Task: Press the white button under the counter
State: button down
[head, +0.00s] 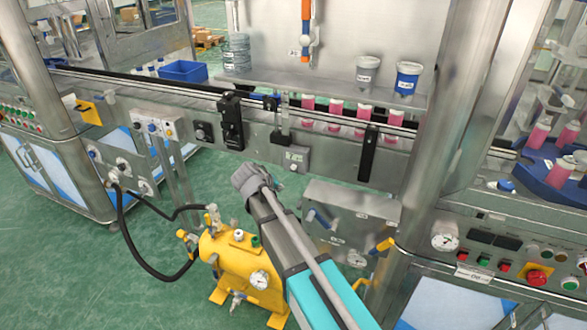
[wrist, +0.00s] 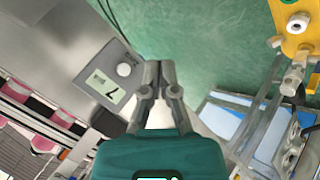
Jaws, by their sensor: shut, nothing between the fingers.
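The counter is a small grey box (head: 296,160) on the front of the conveyor line, with a light display. In the wrist view the counter's display (wrist: 102,88) is at the left and appears to read 7. The round white button (wrist: 124,70) sits beside the display on the same grey face. My gripper (wrist: 160,68) is shut and empty, with its fingertips to the right of the button in the wrist view, apart from it in the picture. In the head view my wrist is left of and below the counter, and the fingers are mostly hidden.
A yellow tank (head: 236,262) with valves and a black hose (head: 128,235) stands on the green floor below left. A steel box (head: 350,212) with fittings is to the right of my arm. Pink bottles (head: 335,108) stand on the conveyor above. Green floor is open at left.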

send_near(295, 171)
jog(key=shift+w+d+f, duration=0.75)
jog(key=shift+w+f, duration=0.05)
jog(key=shift+f, duration=1.45)
jog(key=shift+w+d, duration=0.1)
jog(key=shift+w, duration=0.05)
jog(key=shift+w, duration=0.1)
jog(key=shift+w+d, duration=0.15)
jog(key=shift+w, duration=0.15)
jog(key=shift+w+d, duration=0.15)
jog(key=shift+w, duration=0.25)
dwell(0.9)
jog(key=shift+s, duration=0.2)
jog(key=shift+s+a, duration=0.35)
jog(key=shift+s, duration=0.25)
jog(key=shift+s, duration=0.15)
dwell(0.3)
jog(key=shift+s+a, duration=0.25)
jog(key=shift+s, duration=0.5)
jog(key=shift+s+a, duration=0.3)
jog(key=shift+s, duration=0.45)
jog(key=shift+s+a, duration=0.25)
jog(key=shift+s, duration=0.5)
